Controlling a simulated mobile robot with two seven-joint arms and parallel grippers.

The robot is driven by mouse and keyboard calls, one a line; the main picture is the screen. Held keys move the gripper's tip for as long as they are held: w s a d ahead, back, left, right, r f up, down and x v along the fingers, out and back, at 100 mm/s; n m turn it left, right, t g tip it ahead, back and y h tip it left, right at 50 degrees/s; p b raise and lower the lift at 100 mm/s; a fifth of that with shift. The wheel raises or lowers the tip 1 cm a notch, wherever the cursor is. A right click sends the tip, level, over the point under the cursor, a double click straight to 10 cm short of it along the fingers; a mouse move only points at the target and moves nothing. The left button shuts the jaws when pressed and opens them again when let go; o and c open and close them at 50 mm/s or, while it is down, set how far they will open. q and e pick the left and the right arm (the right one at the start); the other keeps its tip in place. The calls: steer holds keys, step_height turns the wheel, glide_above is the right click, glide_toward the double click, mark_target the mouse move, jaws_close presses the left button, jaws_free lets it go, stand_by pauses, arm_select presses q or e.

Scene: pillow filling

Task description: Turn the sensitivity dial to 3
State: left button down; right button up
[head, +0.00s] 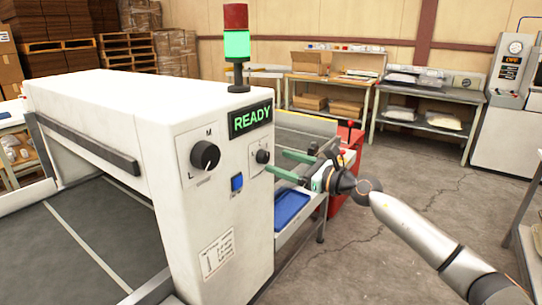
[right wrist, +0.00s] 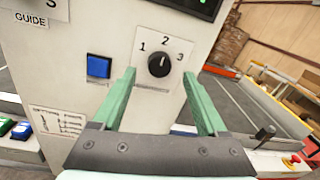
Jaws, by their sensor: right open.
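The sensitivity dial (right wrist: 159,64) is a round black knob on a white plate marked 1, 2 and 3. Its pale pointer mark appears to point up, toward the 2. In the head view the dial (head: 262,156) is on the white machine's end panel, below the READY display (head: 250,118). My right gripper (head: 277,161) has green fingers, spread open and empty, facing the panel. In the right wrist view its fingertips (right wrist: 158,76) lie either side of the dial, apparently short of it. My left gripper is not in view.
A larger black M/L knob (head: 205,156) and a blue button (head: 237,183) are on the same panel, left of the dial. A blue tray (head: 292,208) lies below my right gripper. A red-and-green light tower (head: 236,45) stands on top. Open floor lies to the right.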

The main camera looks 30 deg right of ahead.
mark_target(267, 157)
steer(key=shift+p+x, duration=0.3)
steer(key=shift+x, duration=1.75)
jaws_close()
